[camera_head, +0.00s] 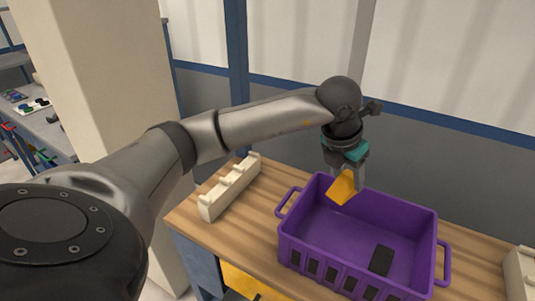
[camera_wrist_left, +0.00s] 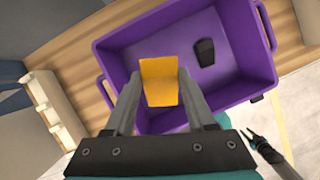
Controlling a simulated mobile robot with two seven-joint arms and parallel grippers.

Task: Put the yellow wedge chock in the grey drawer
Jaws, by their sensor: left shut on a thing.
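The yellow wedge chock (camera_head: 343,188) is held between the two fingers of my left gripper (camera_head: 347,180). It hangs over the back left part of a purple crate (camera_head: 330,248). In the left wrist view the chock (camera_wrist_left: 159,80) sits between the fingertips of my left gripper (camera_wrist_left: 158,90), with the crate's inside behind it. I cannot tell from these views how high it is above the crate floor. I make out no grey drawer in either view.
A black block (camera_head: 381,261) lies inside the crate; the floor around it is bare. A cream notched rack (camera_head: 230,186) stands left of the crate on the wooden table (camera_head: 262,205). Another cream piece (camera_head: 519,273) is at the right edge. A wall stands behind.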

